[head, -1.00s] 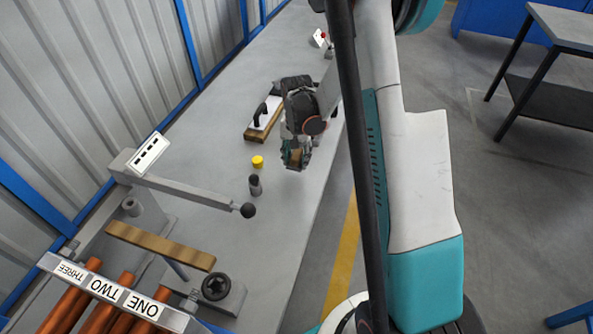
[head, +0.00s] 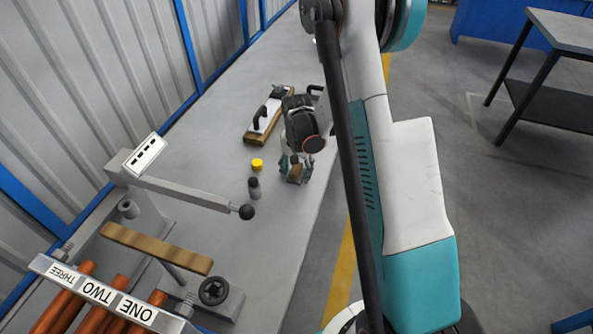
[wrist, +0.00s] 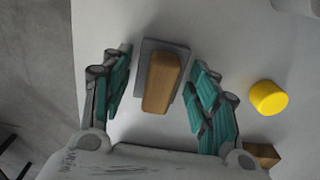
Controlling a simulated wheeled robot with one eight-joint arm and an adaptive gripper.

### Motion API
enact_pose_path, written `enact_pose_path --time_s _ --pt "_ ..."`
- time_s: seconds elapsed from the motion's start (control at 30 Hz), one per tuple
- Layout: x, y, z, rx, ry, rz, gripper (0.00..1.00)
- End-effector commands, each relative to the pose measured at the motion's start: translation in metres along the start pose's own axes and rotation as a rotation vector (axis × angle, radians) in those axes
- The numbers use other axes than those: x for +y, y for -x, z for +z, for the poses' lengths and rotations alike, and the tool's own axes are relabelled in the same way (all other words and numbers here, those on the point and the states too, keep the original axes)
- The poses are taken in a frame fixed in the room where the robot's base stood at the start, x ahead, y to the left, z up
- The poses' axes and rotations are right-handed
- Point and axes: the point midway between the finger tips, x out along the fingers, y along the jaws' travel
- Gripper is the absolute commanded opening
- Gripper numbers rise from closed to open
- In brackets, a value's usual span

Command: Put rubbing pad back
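The rubbing pad appears to be a grey plate with a wooden block handle (wrist: 163,82). In the wrist view it lies between the two teal-padded fingers of my gripper (wrist: 160,92). The fingers are spread, with a visible gap on each side of the handle. In the head view my gripper (head: 296,176) is low over the grey bench near its right edge. The pad's wooden handle shows brown between the fingers there, and its plate is mostly hidden. I cannot tell exactly how the plate meets the bench.
A yellow cap (head: 257,164) and a dark-topped cylinder (head: 254,188) stand left of my gripper. A wooden board with black handles (head: 266,118) lies behind. A lever with a black knob (head: 246,212) reaches in from the left. The bench (head: 215,130) is clear around the board.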

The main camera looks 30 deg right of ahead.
Motion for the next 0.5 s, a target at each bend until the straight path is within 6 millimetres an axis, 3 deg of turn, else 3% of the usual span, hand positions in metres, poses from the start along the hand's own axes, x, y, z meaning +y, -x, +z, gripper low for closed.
enact_pose_path --time_s 0.37,0.5 --pt "0.000 0.002 0.000 0.000 0.000 0.000 0.61" --pt "0.000 0.017 0.000 0.000 0.000 0.000 0.61"
